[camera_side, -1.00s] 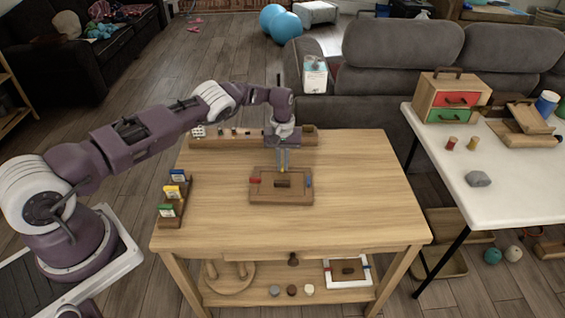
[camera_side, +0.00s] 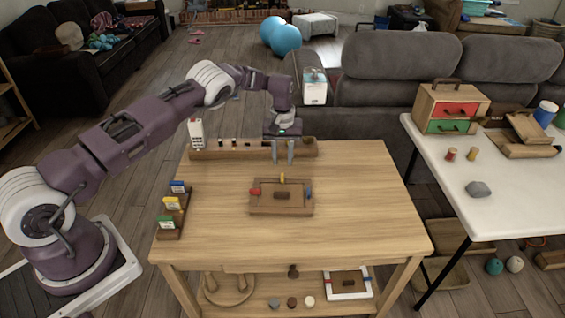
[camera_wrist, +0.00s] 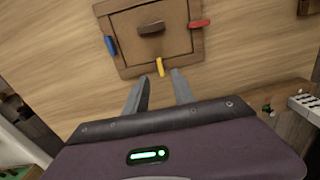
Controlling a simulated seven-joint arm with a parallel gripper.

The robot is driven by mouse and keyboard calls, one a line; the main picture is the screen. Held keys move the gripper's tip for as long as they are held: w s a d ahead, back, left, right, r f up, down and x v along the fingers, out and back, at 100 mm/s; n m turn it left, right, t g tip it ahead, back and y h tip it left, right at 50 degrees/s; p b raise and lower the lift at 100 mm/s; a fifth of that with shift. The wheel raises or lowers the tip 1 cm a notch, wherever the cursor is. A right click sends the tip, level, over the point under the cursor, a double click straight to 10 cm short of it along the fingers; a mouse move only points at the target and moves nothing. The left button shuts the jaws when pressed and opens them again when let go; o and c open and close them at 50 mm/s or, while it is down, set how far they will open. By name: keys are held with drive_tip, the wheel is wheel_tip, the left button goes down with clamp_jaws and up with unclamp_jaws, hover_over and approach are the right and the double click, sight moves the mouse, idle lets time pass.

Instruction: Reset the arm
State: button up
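My gripper (camera_side: 283,151) hangs over the back part of the wooden table (camera_side: 340,220), in front of the long wooden rack, with its fingers pointing down. Its fingers are apart with nothing between them; they also show in the wrist view (camera_wrist: 160,88). A square wooden board (camera_side: 281,208) with a raised brown handle lies in the middle of the table. Red, yellow and blue pegs sit at its edges. The yellow peg (camera_wrist: 160,67) is nearest the fingertips in the wrist view, apart from them.
A long wooden rack (camera_side: 225,153) runs along the table's back edge, with a white block on its left end. A small stand (camera_side: 172,215) with blue, yellow and green cards is at the left edge. A white table (camera_side: 505,200) stands to the right. The table's front is clear.

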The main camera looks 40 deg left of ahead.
wheel_tip(320, 180, up, 19)
drive_tip(key=s+d+t, duration=0.2)
drive_tip(key=s+d+r+m, duration=0.2)
drive_tip(key=s+d+r, duration=0.1)
drive_tip(key=s+r, duration=0.75)
drive_tip(key=s+d+r+m+t, duration=0.2)
drive_tip(key=s+d+r+m, duration=0.15)
drive_tip(key=s+r, duration=0.6)
drive_tip(key=s+d+f+m, duration=0.1)
drive_tip(key=s+f, duration=0.1)
drive_tip(key=s, duration=0.8)
drive_tip(key=s+d+f+m+t, duration=0.1)
drive_tip(key=s+d+f, duration=0.1)
drive_tip(key=s, duration=0.8)
drive_tip(key=shift+f+m+t, duration=0.3)
drive_tip(key=shift+f+m, duration=0.05)
drive_tip(key=shift+f, duration=0.45)
drive_tip(key=shift+w, duration=0.1)
